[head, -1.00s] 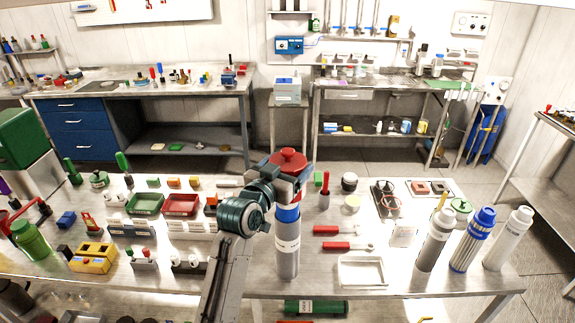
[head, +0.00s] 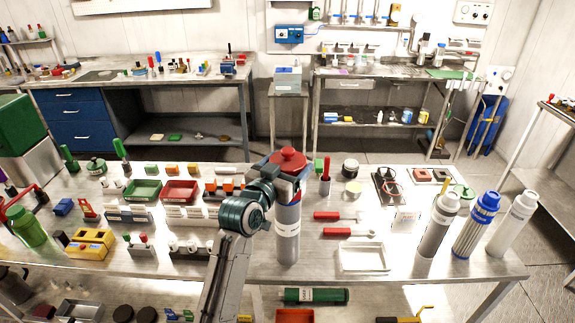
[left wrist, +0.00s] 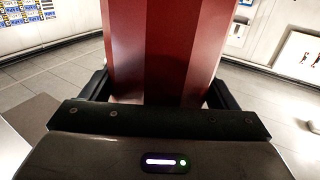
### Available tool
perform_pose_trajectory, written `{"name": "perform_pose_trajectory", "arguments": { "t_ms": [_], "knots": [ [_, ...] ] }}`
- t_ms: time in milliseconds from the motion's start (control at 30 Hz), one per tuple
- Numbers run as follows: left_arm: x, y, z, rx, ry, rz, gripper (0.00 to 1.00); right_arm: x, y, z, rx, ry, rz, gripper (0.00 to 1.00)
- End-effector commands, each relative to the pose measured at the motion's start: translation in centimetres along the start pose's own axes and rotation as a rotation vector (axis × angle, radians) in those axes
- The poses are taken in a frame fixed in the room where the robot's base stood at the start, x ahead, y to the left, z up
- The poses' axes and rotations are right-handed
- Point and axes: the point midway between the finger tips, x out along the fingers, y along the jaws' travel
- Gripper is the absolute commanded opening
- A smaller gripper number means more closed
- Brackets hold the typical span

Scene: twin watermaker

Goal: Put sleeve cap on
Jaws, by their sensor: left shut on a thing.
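A red cap with a round knob (head: 288,160) is held in my left gripper (head: 288,178). In the left wrist view the red faceted body of the cap (left wrist: 160,50) stands between the two dark fingers (left wrist: 160,98). Directly below it, a grey upright sleeve (head: 287,235) with a white label stands on the steel table. The gripper covers the sleeve's top end, so I cannot tell whether the cap is seated on it. My right gripper is not in view.
A white tray (head: 363,257) and red-handled tools (head: 348,232) lie right of the sleeve. Grey (head: 437,228), blue-capped (head: 475,225) and white (head: 512,225) cylinders stand at the right. Green (head: 143,191) and red (head: 180,191) trays lie left. The table (head: 325,275) is bare around the sleeve's base.

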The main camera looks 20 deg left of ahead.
Motion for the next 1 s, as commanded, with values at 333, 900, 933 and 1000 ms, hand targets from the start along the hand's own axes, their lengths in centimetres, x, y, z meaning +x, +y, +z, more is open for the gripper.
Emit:
{"name": "perform_pose_trajectory", "arguments": {
  "t_ms": [333, 900, 933, 1000],
  "knots": [
    [-0.02, 0.00, -0.12, 0.000, 0.000, 0.000, 0.59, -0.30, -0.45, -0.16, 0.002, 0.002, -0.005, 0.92],
    [-0.03, 0.00, -0.07, 0.000, 0.000, 0.000, 0.59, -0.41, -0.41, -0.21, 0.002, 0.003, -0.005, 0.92],
    [-0.03, 0.00, -0.09, 0.000, 0.000, 0.000, 0.59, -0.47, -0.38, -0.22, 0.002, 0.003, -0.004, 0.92],
    [-0.03, 0.00, -0.12, 0.000, 0.000, 0.000, 0.59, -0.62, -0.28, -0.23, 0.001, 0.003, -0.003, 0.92]
  ]
}}
